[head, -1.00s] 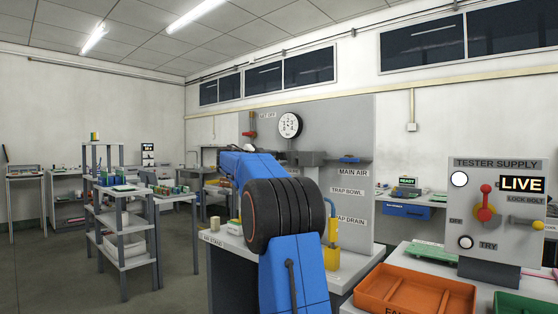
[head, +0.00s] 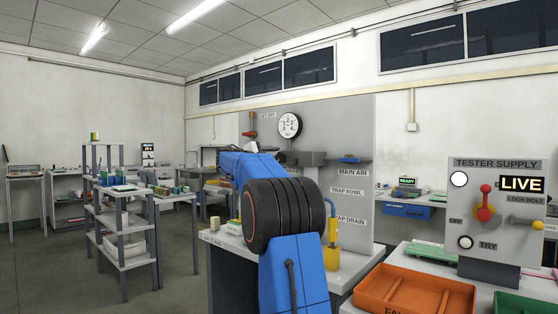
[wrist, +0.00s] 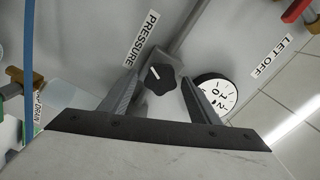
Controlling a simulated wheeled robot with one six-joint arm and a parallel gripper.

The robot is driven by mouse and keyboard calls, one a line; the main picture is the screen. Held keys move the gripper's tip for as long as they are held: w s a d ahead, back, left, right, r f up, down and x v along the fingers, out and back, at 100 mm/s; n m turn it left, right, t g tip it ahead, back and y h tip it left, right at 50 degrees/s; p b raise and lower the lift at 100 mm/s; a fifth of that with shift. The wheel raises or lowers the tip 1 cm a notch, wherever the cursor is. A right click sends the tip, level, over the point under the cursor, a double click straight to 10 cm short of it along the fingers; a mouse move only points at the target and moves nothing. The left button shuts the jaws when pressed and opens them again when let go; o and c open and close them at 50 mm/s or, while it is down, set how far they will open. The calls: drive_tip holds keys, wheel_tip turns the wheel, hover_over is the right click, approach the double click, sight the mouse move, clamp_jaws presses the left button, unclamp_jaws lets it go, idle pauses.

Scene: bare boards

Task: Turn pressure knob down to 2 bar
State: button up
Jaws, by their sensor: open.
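The pressure knob (wrist: 160,77) is a dark lobed knob with a white pointer mark, beside the PRESSURE label (wrist: 141,38) in the wrist view. My gripper (wrist: 158,90) is open, one finger on each side of the knob, with visible gaps between fingers and knob. The pressure gauge (wrist: 214,92) is partly hidden behind the right finger. In the head view the round white gauge (head: 289,125) shows on the grey panel (head: 350,120), too small to read surely. My blue arm hides the knob there.
A red LET OFF handle (head: 250,133) is left of the gauge, and a blue MAIN AIR handle (head: 354,160) is to its right. The TRAP BOWL label (head: 347,191) is below. A tester supply box (head: 496,210) and orange tray (head: 416,292) stand at right.

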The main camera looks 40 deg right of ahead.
drive_tip(key=shift+s+a, duration=0.15)
drive_tip(key=shift+a, duration=1.3)
drive_tip(key=shift+s+a, duration=0.1)
drive_tip(key=shift+a, duration=1.35)
drive_tip(key=shift+a, duration=0.1)
drive_tip(key=s+a, duration=0.1)
drive_tip(key=a, duration=1.6)
drive_tip(key=shift+s, duration=0.15)
drive_tip(key=shift+a, duration=0.1)
drive_tip(key=s+a+f+n+t+y, duration=0.1)
drive_tip(key=s+a+f+n+y, duration=0.5)
drive_tip(key=s+a+f+n, duration=0.3)
drive_tip(key=s+a+f+n+t+y, duration=0.1)
drive_tip(key=s+a+f+n+y, duration=0.5)
drive_tip(key=s+f, duration=1.1)
drive_tip(key=s+a+f+n+t+y, duration=0.1)
drive_tip(key=s+a+f+n+y, duration=0.5)
drive_tip(key=s+a+f+n, duration=0.7)
wheel_tip(320, 180, down, 6)
drive_tip(key=shift+s+a+r+n+t, duration=0.1)
drive_tip(key=shift+s+a+n+t, duration=0.3)
drive_tip(key=shift+n, duration=0.8)
